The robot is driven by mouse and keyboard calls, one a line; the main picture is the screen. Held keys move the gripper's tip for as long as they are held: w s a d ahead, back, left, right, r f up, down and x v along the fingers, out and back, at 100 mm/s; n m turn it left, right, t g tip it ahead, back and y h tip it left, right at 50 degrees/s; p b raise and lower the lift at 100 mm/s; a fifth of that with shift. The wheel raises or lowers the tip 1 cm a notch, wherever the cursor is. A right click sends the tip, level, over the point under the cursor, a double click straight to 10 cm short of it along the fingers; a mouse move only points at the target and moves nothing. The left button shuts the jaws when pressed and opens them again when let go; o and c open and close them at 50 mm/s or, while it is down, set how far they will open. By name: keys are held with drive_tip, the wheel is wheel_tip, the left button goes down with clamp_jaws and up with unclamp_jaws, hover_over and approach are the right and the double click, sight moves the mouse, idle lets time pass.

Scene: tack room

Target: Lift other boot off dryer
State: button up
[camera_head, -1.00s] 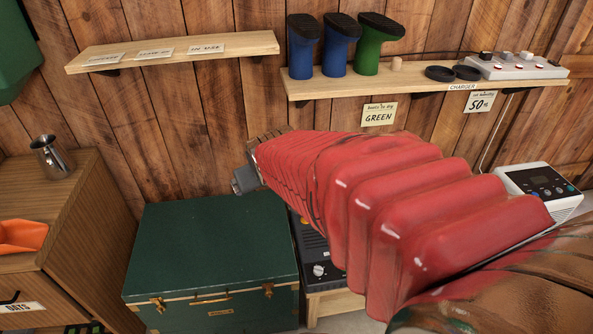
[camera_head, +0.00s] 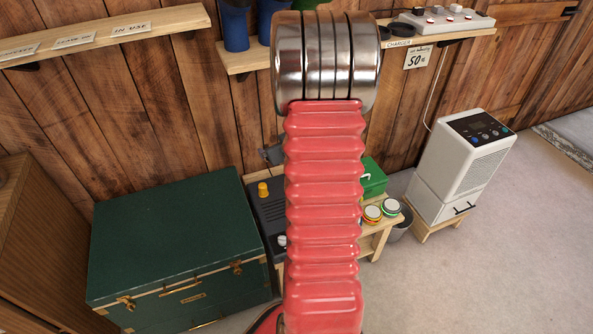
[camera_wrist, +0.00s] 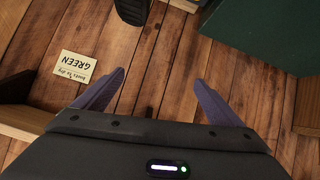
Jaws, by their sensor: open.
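A dark ridged shape, which looks like a boot sole (camera_wrist: 132,10), is cut off by the top edge of the wrist view. The dryer seems to be the dark unit (camera_head: 268,212) with a yellow knob, right of the green chest; my red arm hides much of it in the head view. Any boot on it is hidden there. My gripper (camera_wrist: 158,88) is open and empty in the wrist view, with bare wall planks between its fingers. The sole lies beyond the fingertips, not touching them. Two blue boots (camera_head: 235,28) on the wall shelf are partly cut off.
A green chest (camera_head: 165,235) stands left of the dryer. A low bench (camera_head: 375,238) holds a green box (camera_head: 373,178) and small tins (camera_head: 390,207). A white dehumidifier (camera_head: 465,155) stands right. The shelf (camera_head: 238,60) overhangs above.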

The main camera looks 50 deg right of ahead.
drive_tip(key=s+d+f, duration=0.2)
drive_tip(key=s+f, duration=0.1)
drive_tip(key=f, duration=0.1)
drive_tip(key=s+d+f+m+t, duration=0.1)
drive_tip(key=s+d+f, duration=0.2)
drive_tip(key=f, duration=0.1)
drive_tip(key=s+d+f+m+t+h, duration=0.1)
drive_tip(key=s+d+f, duration=0.2)
drive_tip(key=f, duration=0.1)
drive_tip(key=shift+f, duration=0.25)
drive_tip(key=shift+x, duration=4.35)
drive_tip(key=shift+f+x, duration=0.2)
drive_tip(key=shift+x, duration=2.4)
drive_tip(key=shift+a, duration=0.1)
drive_tip(key=shift+c, duration=0.2)
